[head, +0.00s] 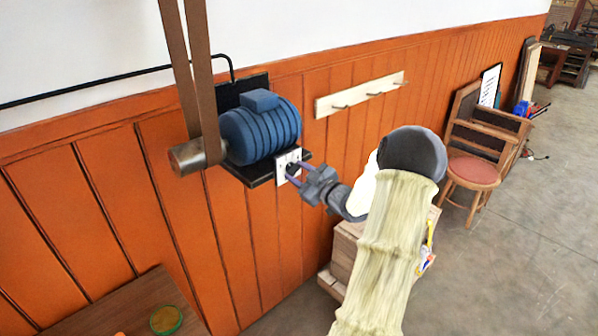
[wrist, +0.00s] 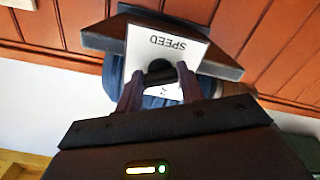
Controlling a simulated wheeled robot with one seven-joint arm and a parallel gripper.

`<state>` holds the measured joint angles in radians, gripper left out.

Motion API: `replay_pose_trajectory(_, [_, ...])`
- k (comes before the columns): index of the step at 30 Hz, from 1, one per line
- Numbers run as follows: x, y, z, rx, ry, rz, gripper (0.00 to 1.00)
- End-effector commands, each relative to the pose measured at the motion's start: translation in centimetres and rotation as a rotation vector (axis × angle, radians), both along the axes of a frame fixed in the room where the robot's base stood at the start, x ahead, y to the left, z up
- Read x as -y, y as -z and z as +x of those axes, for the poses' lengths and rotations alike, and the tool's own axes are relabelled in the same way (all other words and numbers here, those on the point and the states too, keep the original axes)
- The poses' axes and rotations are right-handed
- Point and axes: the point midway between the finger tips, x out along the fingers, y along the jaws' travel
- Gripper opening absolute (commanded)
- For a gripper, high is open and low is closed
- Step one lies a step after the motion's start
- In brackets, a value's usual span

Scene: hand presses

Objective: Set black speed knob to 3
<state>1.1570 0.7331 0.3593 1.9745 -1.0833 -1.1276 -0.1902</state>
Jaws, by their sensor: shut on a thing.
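The black speed knob (wrist: 160,72) sits on a white panel (wrist: 170,47) marked SPEED, which appears upside down in the wrist view. A small mark shows on the panel by the knob, too small to read surely. In the head view the white panel (head: 283,173) is on the front of a black shelf under a blue motor (head: 262,130). My gripper (wrist: 160,84) has its two fingers on either side of the knob, shut on it. In the head view my gripper (head: 296,176) reaches the panel from the right. The knob's pointer and most scale marks are hidden.
A brown belt (head: 196,75) runs up from the motor's pulley (head: 190,157). A peg rail (head: 360,93) is on the orange wall. Wooden boxes (head: 345,250) stand below my arm, and a chair (head: 473,170) stands at right. A table (head: 125,305) is at lower left.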

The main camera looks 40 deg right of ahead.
Motion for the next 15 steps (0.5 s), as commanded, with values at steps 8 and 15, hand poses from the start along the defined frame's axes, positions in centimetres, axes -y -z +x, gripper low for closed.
replay_pose_trajectory(8, [-0.09,-0.04,-0.05,-0.024,0.000,0.264,0.15])
replay_pose_trajectory(15, [-0.16,-0.10,-0.05,-0.041,0.000,0.488,0.15])
